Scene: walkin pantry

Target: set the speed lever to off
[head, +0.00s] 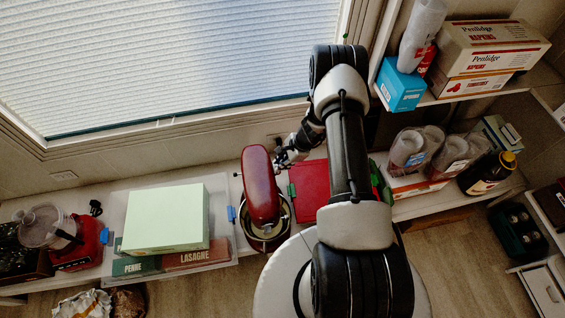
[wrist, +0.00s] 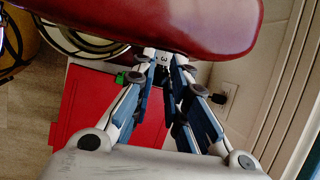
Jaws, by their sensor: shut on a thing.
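A red stand mixer (head: 261,188) stands on the counter below the window, its head over a metal bowl (head: 284,222). The mixer head also fills the top of the wrist view (wrist: 190,22). My gripper (head: 281,160) is at the right side of the mixer head, near its far end. In the wrist view my gripper (wrist: 174,66) has its fingertips close together just under the edge of the red head, shut on the small speed lever, which the fingers mostly hide. A pale piece with a dark mark (wrist: 163,58) shows by the fingertips. The lever's setting cannot be read.
A red board (head: 310,186) lies right of the mixer. A pale green box (head: 166,217) sits on pasta boxes to the left. Clear canisters (head: 408,149) and a dark bottle (head: 487,173) stand at the right. An outlet (wrist: 219,98) is on the wall behind.

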